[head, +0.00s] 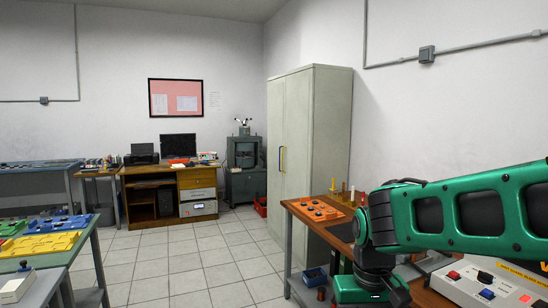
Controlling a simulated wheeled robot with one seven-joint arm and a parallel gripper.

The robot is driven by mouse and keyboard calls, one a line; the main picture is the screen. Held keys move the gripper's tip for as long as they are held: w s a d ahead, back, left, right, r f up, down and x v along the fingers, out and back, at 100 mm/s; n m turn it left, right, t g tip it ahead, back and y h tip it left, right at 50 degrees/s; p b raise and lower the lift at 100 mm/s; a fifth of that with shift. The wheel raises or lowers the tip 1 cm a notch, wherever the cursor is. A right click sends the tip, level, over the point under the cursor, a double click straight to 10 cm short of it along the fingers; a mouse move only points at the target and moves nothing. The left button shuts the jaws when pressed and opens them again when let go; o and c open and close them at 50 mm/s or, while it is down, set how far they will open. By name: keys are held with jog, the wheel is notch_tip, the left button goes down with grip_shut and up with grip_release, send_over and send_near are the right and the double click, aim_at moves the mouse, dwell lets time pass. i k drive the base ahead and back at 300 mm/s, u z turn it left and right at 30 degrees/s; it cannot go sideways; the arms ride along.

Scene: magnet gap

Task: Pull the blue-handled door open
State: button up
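A tall pale grey-green cabinet (330,130) with two doors stands against the right wall near the corner in the head view. Its left door (276,115) and right door (298,130) both look shut. Two upright handles sit side by side at the seam: a yellow handle (284,160) and a thin dark handle (280,158). The dark one may be the blue handle; it is too small to be sure of its colour. My green arm reaches in from the right, well short of the cabinet. My gripper's fingers do not show.
A wooden-topped workbench (335,222) with an orange tray (318,208) stands in front of the cabinet's right side. A red bin (260,206) is on the floor near the cabinet's far side. A green table (50,257) is at the left. The tiled floor (190,265) between is clear.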

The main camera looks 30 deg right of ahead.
aim_at(276, 88)
jog(key=z, duration=0.1)
jog(key=i, duration=2.65)
jog(key=z, duration=0.35)
jog(key=i, duration=1.15)
jog(key=z, duration=0.25)
jog(key=i, duration=1.15)
jog(key=z, duration=0.25)
jog(key=i, duration=1.6)
jog(key=z, duration=0.1)
